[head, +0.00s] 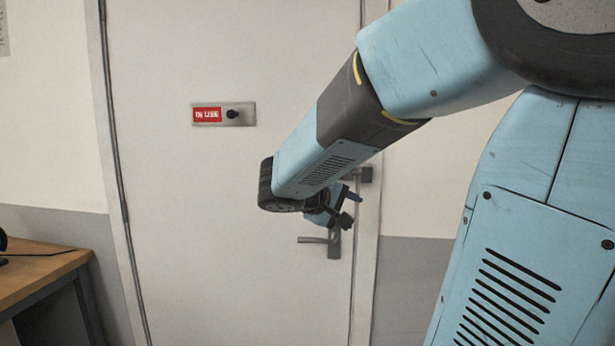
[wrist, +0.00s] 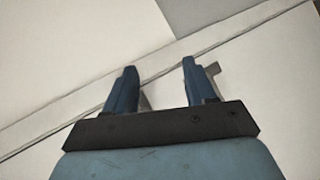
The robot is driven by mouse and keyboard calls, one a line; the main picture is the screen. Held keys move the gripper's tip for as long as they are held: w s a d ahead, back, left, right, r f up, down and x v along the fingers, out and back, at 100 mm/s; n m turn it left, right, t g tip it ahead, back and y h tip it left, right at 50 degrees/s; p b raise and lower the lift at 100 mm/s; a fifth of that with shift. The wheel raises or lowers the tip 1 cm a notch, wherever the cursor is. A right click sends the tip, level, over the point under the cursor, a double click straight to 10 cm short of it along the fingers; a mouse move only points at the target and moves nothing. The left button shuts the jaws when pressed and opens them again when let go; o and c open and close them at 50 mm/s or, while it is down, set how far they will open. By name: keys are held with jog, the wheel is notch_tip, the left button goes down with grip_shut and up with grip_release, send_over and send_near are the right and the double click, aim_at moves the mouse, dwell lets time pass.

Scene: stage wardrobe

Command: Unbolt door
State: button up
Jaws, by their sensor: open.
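The door (head: 220,200) is white and shut in its frame in the head view. A lever handle (head: 315,240) on a plate sits low near its right edge. A small dark metal piece (head: 366,174), likely part of the bolt, shows at the right edge above the handle, partly hidden behind my arm. My gripper (head: 352,208) is in front of the door's right edge, between that piece and the handle. In the wrist view my gripper (wrist: 158,82) is open and empty, with the door edge strip (wrist: 150,70) beyond the fingers. A grey piece (wrist: 212,70) shows behind the right finger.
A wooden desk (head: 40,268) with a dark object and cable stands at the far left. The wall (head: 425,190) right of the door is bare.

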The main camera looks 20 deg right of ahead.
jog(key=w+a+r+n+t+h, duration=0.1)
jog(key=w+n+t, duration=0.15)
jog(key=w, duration=0.45)
jog(key=w+a+r+n+t+h, duration=0.1)
jog(key=w+r+t+h, duration=0.15)
jog(key=w, duration=0.35)
jog(key=shift+t+y, duration=0.3)
jog(key=shift+y, duration=0.05)
jog(key=x, duration=1.3)
jog(key=shift+w+d+f, duration=0.2)
jog(key=shift+w, duration=0.15)
jog(key=shift+n, duration=0.25)
grip_shut()
jog(key=shift+f, duration=0.1)
